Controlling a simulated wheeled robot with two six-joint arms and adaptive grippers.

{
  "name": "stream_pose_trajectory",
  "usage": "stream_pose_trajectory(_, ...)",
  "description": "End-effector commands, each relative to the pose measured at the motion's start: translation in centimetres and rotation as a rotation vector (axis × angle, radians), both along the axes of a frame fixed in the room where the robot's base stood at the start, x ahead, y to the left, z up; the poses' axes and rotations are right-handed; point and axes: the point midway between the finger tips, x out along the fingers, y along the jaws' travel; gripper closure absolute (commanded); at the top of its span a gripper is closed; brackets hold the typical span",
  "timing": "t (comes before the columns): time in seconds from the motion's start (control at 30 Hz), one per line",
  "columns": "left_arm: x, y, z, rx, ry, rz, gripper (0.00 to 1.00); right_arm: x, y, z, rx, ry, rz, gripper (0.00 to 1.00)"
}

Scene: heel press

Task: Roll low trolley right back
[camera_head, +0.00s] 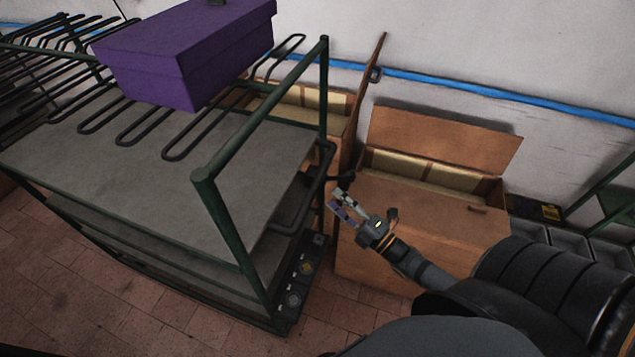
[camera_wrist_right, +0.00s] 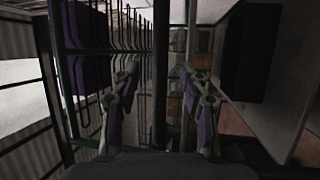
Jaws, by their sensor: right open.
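The trolley is a dark green frame (camera_head: 262,105) with grey shelves (camera_head: 95,150), standing in the left half of the head view. A dark handle bar (camera_head: 328,160) sticks out at its right end. My right gripper (camera_head: 340,203) is open just right of that end, close to the handle. In the right wrist view the two fingers of my right gripper (camera_wrist_right: 158,92) are spread, with a dark upright bar (camera_wrist_right: 160,45) showing between them. I cannot tell whether they touch it. My left gripper is not in view.
A purple box (camera_head: 185,55) rests on the black wire loops over the trolley. A white wall closes the back. Tiled floor (camera_head: 120,315) is clear in front.

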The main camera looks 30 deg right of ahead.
Motion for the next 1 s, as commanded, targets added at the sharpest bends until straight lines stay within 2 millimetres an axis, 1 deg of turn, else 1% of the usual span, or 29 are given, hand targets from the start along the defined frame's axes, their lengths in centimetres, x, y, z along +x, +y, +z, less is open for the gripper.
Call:
stream_pose_trajectory(0.03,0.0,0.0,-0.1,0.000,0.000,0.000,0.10,1.1,0.3,0.3,0.001,-0.007,-0.002,0.55)
stream_pose_trajectory(0.2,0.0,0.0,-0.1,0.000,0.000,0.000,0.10,4.6,1.4,1.0,0.003,-0.003,-0.003,0.55)
stream_pose_trajectory(0.33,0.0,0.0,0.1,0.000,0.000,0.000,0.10,6.4,2.0,1.3,0.001,-0.002,-0.003,0.55)
stream_pose_trajectory(0.5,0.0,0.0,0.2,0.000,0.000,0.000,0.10,7.4,2.3,1.4,0.002,0.002,-0.002,0.55)
stream_pose_trajectory(0.73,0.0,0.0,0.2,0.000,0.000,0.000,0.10,7.5,2.4,1.4,0.002,0.003,-0.001,0.55)
stream_pose_trajectory(0.77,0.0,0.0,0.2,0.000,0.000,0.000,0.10,7.5,2.4,1.4,0.002,0.003,-0.001,0.58)
stream_pose_trajectory(1.0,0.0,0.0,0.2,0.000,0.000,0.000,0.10,7.5,2.4,1.4,0.002,0.003,-0.001,0.90)
